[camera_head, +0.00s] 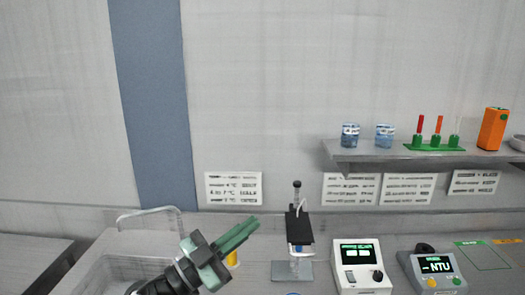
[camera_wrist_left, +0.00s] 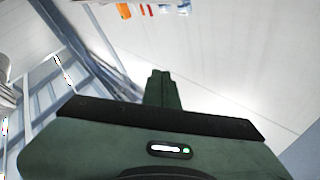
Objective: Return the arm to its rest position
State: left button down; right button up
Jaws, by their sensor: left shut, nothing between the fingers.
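My left gripper (camera_head: 240,234) reaches in from the bottom of the head view, with its green fingers pointing up and to the right. Its fingers are together and nothing is between them. It is raised in front of the counter, left of the black stand device (camera_head: 299,228). In the left wrist view the shut fingers (camera_wrist_left: 162,90) show in the middle, with the pale wall behind them. My right gripper is in neither view.
A wash basin (camera_head: 110,268) is at the left. A yellow item (camera_head: 232,258) is partly hidden behind my gripper. A white display device (camera_head: 361,265) and a NTU meter (camera_head: 435,268) stand to the right. A wall shelf (camera_head: 370,158) holds blue cups, tubes and an orange box (camera_head: 493,128).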

pick_arm(q)
jog(key=a+f+n+t+y, duration=0.6)
jog(key=a+f+n+y, duration=0.4)
jog(key=a+n+y, duration=0.5)
jog(key=s+a+f+n+g+y, duration=0.15)
jog(key=s+f+g+y, duration=0.35)
jog(key=f, duration=0.5)
jog(key=s+f+m+g+h, duration=0.1)
jog(key=s+f+g, duration=0.5)
jog(key=s, duration=0.7)
jog(key=s+f+m+g+h, duration=0.1)
jog(key=s+f+g, duration=0.3)
jog(key=s+f, duration=0.6)
jog(key=s+f+g+b, duration=0.1)
jog(key=s+f+b, duration=0.2)
jog(key=f, duration=1.3)
jog(key=s+f+g+b, duration=0.1)
jog(key=s+f+b, duration=0.15)
jog(key=f, duration=1.25)
jog(key=s+a+f+b, duration=0.2)
jog(key=s+f, duration=0.6)
jog(key=f, duration=0.1)
jog(key=s+a+f+b, duration=0.1)
jog(key=s+f+b, duration=0.1)
jog(key=s+f, duration=0.5)
notch_tip(320, 180, down, 3)
jog(key=shift+s+a+f+m+g, duration=0.2)
jog(key=shift+s+a+m+g, duration=0.15)
jog(key=shift+s+a+g, duration=0.05)
